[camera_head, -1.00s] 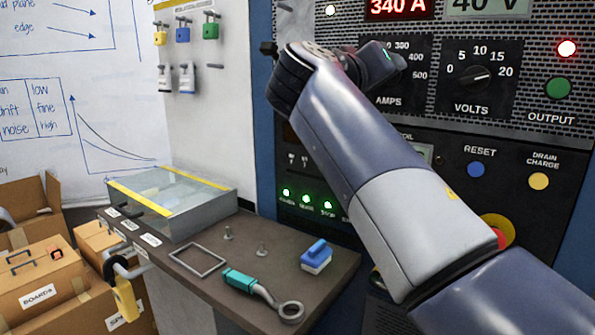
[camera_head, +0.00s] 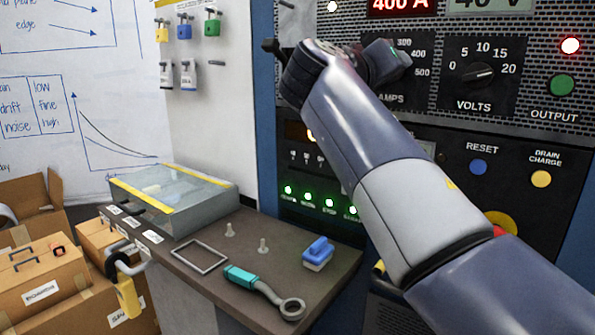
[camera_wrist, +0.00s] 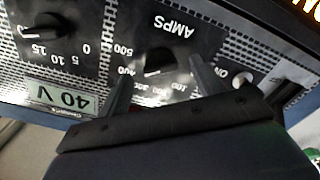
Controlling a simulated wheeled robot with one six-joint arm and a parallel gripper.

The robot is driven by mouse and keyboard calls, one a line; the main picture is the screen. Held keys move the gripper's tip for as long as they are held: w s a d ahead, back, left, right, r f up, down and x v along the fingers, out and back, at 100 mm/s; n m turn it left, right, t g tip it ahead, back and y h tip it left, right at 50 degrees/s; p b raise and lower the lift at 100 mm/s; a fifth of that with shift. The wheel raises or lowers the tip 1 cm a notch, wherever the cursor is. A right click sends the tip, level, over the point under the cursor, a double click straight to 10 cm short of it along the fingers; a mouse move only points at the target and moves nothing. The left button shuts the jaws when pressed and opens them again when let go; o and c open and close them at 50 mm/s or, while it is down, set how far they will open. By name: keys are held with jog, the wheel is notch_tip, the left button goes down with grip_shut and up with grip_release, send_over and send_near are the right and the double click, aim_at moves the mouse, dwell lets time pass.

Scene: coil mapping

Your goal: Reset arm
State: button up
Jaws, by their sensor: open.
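My arm crosses the head view from the lower right to the power panel (camera_head: 465,110). My gripper is in front of the AMPS dial (camera_head: 420,72), and my wrist hides most of that dial. In the wrist view, upside down, my gripper (camera_wrist: 163,78) is open, its two dark fingers on either side of the AMPS knob (camera_wrist: 158,62). I cannot tell whether they touch it. The red current display (camera_head: 400,6) reads 400 A, and the voltage display (camera_wrist: 60,98) reads 40 V.
The VOLTS knob (camera_head: 478,76), blue RESET button (camera_head: 478,167) and yellow DRAIN CHARGE button (camera_head: 541,179) are right of my arm. A bench (camera_head: 215,285) below holds a glass-lidded case (camera_head: 175,200), a teal-handled tool (camera_head: 241,277) and a blue block (camera_head: 318,251). Boxes stand at left.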

jog(key=v, duration=0.9)
jog(key=w+d+n+p, duration=0.3)
jog(key=w+n+p, duration=0.1)
jog(key=n+p, duration=0.6)
jog(key=w+d+r+n+p, duration=0.1)
jog(key=w+d+n+p, duration=0.2)
jog(key=n+p, duration=0.8)
jog(key=shift+w+d, duration=0.2)
jog(key=shift+w, duration=0.65)
jog(key=shift+f, duration=0.1)
